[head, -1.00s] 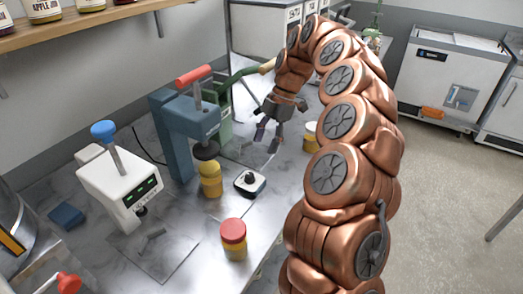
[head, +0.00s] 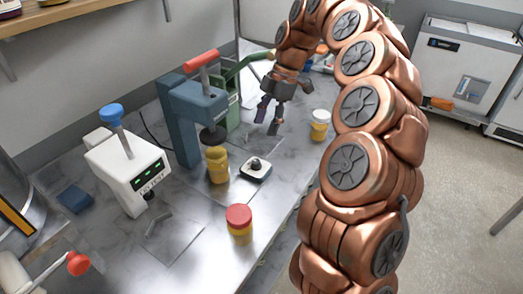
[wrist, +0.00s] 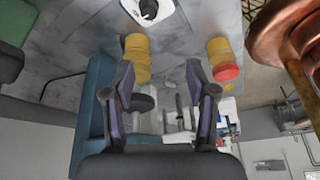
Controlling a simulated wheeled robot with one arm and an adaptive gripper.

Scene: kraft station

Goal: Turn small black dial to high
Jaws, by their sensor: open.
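A small white box with a black round dial (head: 255,163) on top sits on the marble counter, right of a yellow jar. The dial also shows at the top edge of the wrist view (wrist: 148,9); its pointer setting is too small to read. A second small black knob (head: 149,196) is on the front of the white machine (head: 128,172) at left. My gripper (head: 268,118) is open and empty above the counter, behind the white box and apart from it. In the wrist view its two fingers (wrist: 158,70) are spread wide.
A red-lidded jar (head: 239,226) stands nearer the front and a yellow jar (head: 320,125) to the right. A green device (head: 232,100) stands behind the press.

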